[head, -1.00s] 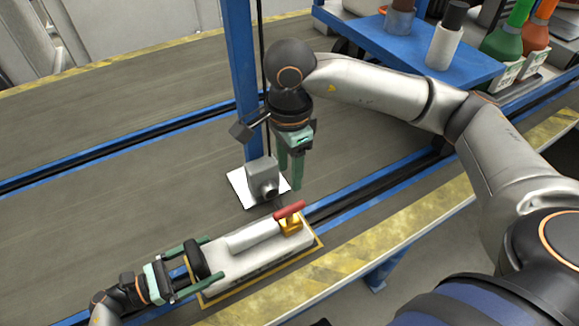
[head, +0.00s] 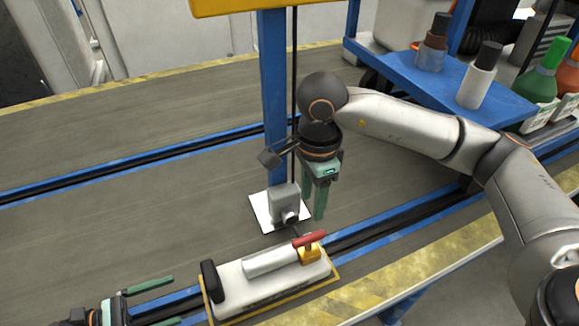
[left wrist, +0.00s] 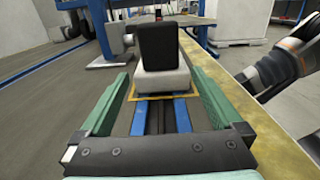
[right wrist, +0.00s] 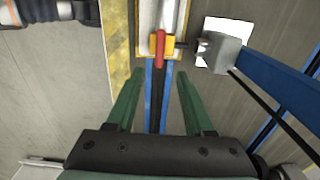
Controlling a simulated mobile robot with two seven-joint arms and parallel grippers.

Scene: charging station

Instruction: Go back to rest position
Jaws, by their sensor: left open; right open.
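My left gripper (head: 172,302) is at the lower left of the head view, open and empty, with its fingers pointing right toward a white device (head: 268,280) on a yellow-edged plate. The black end block (head: 211,280) of the device stands clear of the fingertips; it also shows ahead of the fingers in the left wrist view (left wrist: 159,46). My right gripper (head: 313,203) is open and empty, pointing down above the conveyor beyond the device. In the right wrist view, the device's red handle (right wrist: 160,48) on its gold-coloured block lies beyond the open fingertips.
A blue post (head: 275,90) with a black cable rises beside a grey box (head: 284,203) on a white plate, close to my right gripper. A blue shelf (head: 440,85) with bottles stands behind my right arm. The conveyor (head: 120,210) at left is clear.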

